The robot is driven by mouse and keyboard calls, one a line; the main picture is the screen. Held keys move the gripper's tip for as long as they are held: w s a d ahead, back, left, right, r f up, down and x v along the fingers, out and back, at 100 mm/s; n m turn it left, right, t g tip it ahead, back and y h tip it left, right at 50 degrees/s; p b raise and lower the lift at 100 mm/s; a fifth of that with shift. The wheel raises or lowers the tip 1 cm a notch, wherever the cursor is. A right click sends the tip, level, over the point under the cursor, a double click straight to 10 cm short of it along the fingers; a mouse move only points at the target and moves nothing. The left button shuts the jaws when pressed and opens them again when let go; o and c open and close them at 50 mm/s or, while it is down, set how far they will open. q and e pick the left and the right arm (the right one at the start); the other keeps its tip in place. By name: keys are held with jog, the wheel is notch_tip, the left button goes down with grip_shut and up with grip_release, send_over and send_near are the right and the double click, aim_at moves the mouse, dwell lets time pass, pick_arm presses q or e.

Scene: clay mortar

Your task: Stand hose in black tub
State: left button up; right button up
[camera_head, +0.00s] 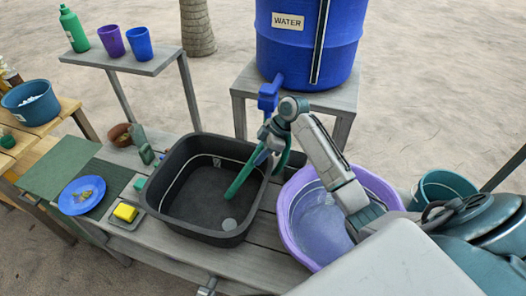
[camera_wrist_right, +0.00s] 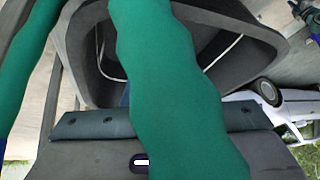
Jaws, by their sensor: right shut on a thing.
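The green hose (camera_head: 242,180) slants down from my right gripper (camera_head: 270,138), its lower end inside the outline of the black tub (camera_head: 158,207). Whether that end touches the tub floor I cannot tell. My right gripper is shut on the hose above the tub's right rim. More hose loops behind the gripper, below the blue tap (camera_head: 268,93). In the right wrist view the hose (camera_wrist_right: 165,80) runs large across the middle, in front of the tub (camera_wrist_right: 85,50).
A purple basin (camera_head: 285,222) with water stands right of the tub, under my right arm. A blue water barrel (camera_head: 300,45) stands behind. A yellow sponge (camera_head: 125,212) and blue plate (camera_head: 82,195) lie left. A grey shelf (camera_head: 125,62) holds cups and a bottle.

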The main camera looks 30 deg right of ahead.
dwell(0.3)
jog(key=o, duration=1.8)
jog(key=shift+c, duration=0.2)
jog(key=p+v, duration=0.6)
jog(key=v, duration=0.1)
jog(key=shift+w+a+r, duration=0.15)
jog(key=shift+a, duration=0.2)
jog(key=shift+p+v, duration=1.4)
jog(key=shift+v, duration=0.5)
jog(key=shift+a, duration=0.1)
